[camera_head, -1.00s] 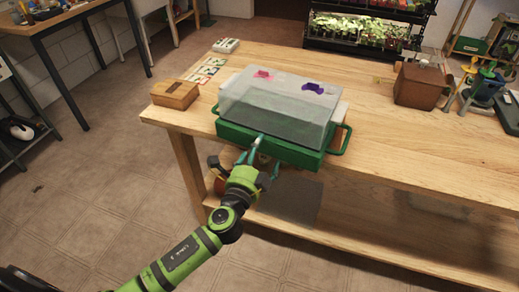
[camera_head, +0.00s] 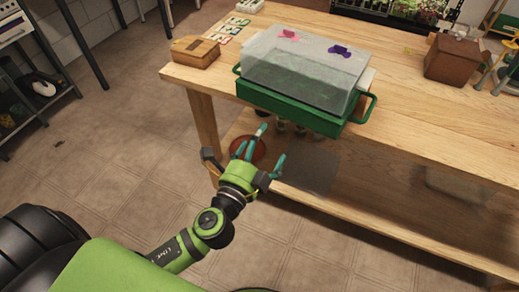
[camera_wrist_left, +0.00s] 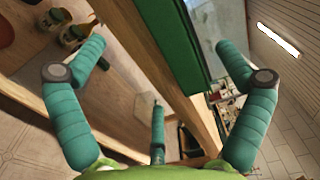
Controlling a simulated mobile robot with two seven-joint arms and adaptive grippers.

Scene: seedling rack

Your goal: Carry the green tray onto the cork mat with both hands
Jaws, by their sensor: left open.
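The green tray (camera_head: 300,108) stands on the wooden table close to its front edge, with a clear cover over it and a green handle at each end. It also shows in the left wrist view (camera_wrist_left: 172,40). My left gripper (camera_head: 262,148) is open and empty, in front of the table edge and below the tray, apart from it. Its teal fingers are spread in the wrist view (camera_wrist_left: 160,60). My right gripper is not in view. I cannot make out a cork mat in these frames.
A small wooden box (camera_head: 195,51) and picture cards (camera_head: 231,30) lie left of the tray. A brown box (camera_head: 452,60) stands at the right. The table (camera_head: 430,125) is clear between tray and brown box. A lower shelf holds pots (camera_head: 247,150).

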